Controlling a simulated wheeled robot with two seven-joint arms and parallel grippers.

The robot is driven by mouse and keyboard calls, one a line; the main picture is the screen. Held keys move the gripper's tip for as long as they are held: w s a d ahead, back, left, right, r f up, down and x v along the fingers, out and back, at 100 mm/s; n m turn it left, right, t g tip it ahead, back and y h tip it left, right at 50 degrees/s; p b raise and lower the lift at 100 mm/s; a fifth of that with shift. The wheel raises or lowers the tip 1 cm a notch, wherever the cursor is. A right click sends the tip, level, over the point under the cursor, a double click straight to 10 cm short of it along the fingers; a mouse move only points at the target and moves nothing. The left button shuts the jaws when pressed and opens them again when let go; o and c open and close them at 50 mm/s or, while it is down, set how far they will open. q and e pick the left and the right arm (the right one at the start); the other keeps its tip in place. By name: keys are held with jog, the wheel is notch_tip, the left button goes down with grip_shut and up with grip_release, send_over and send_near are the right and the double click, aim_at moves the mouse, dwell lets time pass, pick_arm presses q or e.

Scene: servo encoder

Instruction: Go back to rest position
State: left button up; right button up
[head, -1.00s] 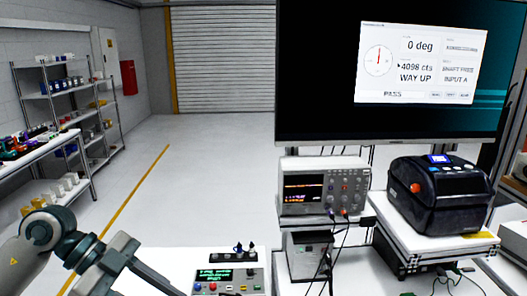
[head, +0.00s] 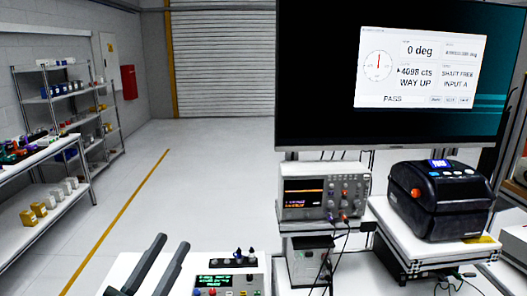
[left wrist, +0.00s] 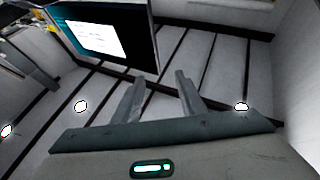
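My left gripper (head: 158,264) shows at the bottom left of the head view, its two dark fingers apart and pointing up and away, with nothing between them. In the left wrist view the same gripper (left wrist: 158,85) has its fingers spread and empty, with the ceiling and the monitor's underside beyond. My right gripper is in neither view. The monitor (head: 315,80) reads 0 deg, 4098 cts, WAY UP, SHAFT FREE and PASS. A control box with a green display (head: 212,281) sits at the bench's front, right of my left gripper.
Shelves (head: 72,105) line the left wall. The floor in the middle is clear.

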pick_arm(q)
jog(key=s+a+f+n+g+y, duration=0.2)
jog(key=f+y, duration=0.1)
jog(key=f, duration=0.5)
jog(key=s+a+f+n+g+y, duration=0.1)
jog(key=a+f+n+g+y, duration=0.2)
jog(key=f, duration=0.5)
jog(key=s+a+f+n+g+y, duration=0.1)
jog(key=s+a+f+g+y, duration=0.1)
jog(key=f+y, duration=0.35)
jog(key=s+d+f+m+g+h, duration=0.25)
jog(key=s+f+g, duration=0.85)
jog(key=s+f, duration=1)
jog(key=s+f+m+g+b, duration=0.1)
jog(key=s+f+b, duration=0.15)
jog(key=f, duration=1.35)
jog(key=s+f+b, duration=0.1)
jog(key=f+b, duration=0.3)
jog(key=f, duration=1.2)
jog(key=s+a+f+g+b, duration=0.1)
jog(key=s+f+b, duration=0.1)
jog(key=s+f, duration=0.7)
jog(key=s+a+f+b, duration=0.1)
jog(key=s+f+b, duration=0.2)
jog(key=s+f, duration=0.6)
notch_tip(320, 180, down, 7)
jog(key=shift+s+a+r+g+y+b, duration=0.2)
jog(key=shift+g+y+b, duration=0.1)
jog(key=shift+g+b, duration=0.1)
